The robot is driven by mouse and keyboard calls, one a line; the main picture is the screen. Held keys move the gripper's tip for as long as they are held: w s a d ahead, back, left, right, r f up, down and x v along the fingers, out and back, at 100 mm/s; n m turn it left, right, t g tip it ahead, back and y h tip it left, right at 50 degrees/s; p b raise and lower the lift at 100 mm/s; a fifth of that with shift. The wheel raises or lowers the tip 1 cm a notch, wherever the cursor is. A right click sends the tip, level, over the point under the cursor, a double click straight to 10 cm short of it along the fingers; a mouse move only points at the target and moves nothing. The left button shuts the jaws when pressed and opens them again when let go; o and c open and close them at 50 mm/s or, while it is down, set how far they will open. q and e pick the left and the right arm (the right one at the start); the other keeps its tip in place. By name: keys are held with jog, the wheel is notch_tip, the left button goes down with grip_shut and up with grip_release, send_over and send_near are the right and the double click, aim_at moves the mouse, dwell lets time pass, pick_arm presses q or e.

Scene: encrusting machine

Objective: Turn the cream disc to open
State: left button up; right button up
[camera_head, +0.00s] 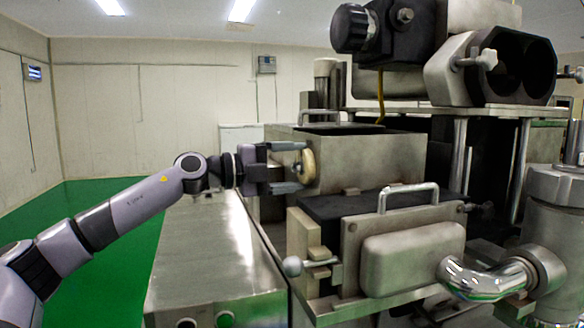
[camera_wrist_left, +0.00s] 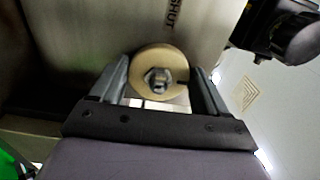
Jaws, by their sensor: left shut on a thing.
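The cream disc (camera_head: 308,165) is on the side of a metal box of the machine in the head view, seen nearly edge-on. In the left wrist view the disc (camera_wrist_left: 173,64) is round, with a hex nut at its centre and a dark notch at its right edge. My left gripper (camera_head: 298,167) reaches in from the left, with one finger above the disc and one below. In the left wrist view its fingers (camera_wrist_left: 160,68) lie on either side of the disc, and it is shut on it. My right gripper is not in view.
The word SHUT (camera_wrist_left: 174,14) is on the metal panel by the disc. A steel cabinet (camera_head: 215,250) stands below my left arm. A handled metal cover (camera_head: 410,245) and a curved pipe (camera_head: 487,278) are at the right. Green floor (camera_head: 110,195) is open at the left.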

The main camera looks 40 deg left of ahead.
pick_arm(q)
jog(key=o, duration=1)
jog(key=shift+s+a+f+b, duration=0.3)
jog(key=shift+s+b, duration=0.15)
jog(key=shift+b, duration=0.25)
jog(key=b+v, duration=0.3)
jog(key=v, duration=0.1)
jog(key=b+v, duration=0.2)
jog(key=shift+s+r+b, duration=0.1)
jog(key=shift+r+b, duration=0.2)
